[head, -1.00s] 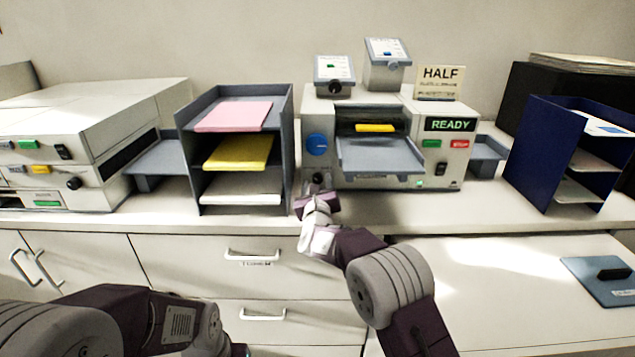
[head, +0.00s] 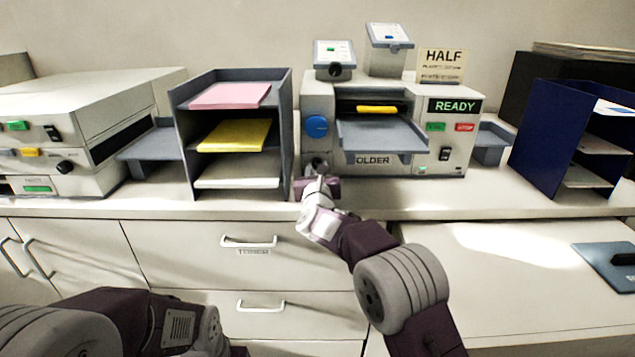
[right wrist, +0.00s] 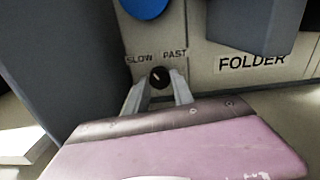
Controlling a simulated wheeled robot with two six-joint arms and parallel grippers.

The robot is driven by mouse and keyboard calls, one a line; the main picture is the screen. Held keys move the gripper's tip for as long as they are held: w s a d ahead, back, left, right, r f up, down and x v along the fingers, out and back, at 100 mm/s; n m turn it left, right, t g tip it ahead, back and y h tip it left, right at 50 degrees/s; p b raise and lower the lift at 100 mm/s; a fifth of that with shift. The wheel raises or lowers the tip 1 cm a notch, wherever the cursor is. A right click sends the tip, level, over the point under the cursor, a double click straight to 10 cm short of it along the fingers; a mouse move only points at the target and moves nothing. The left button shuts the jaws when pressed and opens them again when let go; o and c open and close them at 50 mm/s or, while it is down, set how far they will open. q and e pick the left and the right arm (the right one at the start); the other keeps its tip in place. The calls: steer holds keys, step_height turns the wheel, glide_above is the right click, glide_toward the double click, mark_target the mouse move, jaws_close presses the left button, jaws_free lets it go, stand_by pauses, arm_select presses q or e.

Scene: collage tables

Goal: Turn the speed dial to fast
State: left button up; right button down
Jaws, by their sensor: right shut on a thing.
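The speed dial (right wrist: 160,77) is a small black knob on the folder's front, below the words SLOW and FAST in the right wrist view. A small light mark shows on its face, but I cannot tell exactly where it points. My right gripper (right wrist: 158,92) is shut on the dial, one finger on each side. In the head view my right gripper (head: 317,172) is at the lower left of the folder (head: 390,172) and largely hides the dial. My left arm shows at the lower left, but its gripper is out of view.
A blue round knob (head: 317,126) sits above the dial. The folder's display (head: 455,106) reads READY. A grey paper rack (head: 182,150) stands close on the left, a dark blue rack (head: 535,135) on the right. Drawers lie below the counter edge.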

steer(key=m+b, duration=0.2)
steer(key=b, duration=0.1)
steer(key=shift+f, duration=0.25)
arm_select(q)
step_height(320, 180, down, 7)
steer(key=b, duration=0.3)
arm_select(e)
steer(key=shift+r+m, duration=0.3)
steer(key=shift+m, duration=1)
arm_select(q)
steer(key=shift+f, duration=0.15)
arm_select(e)
steer(key=c, duration=1.1)
jaws_free()
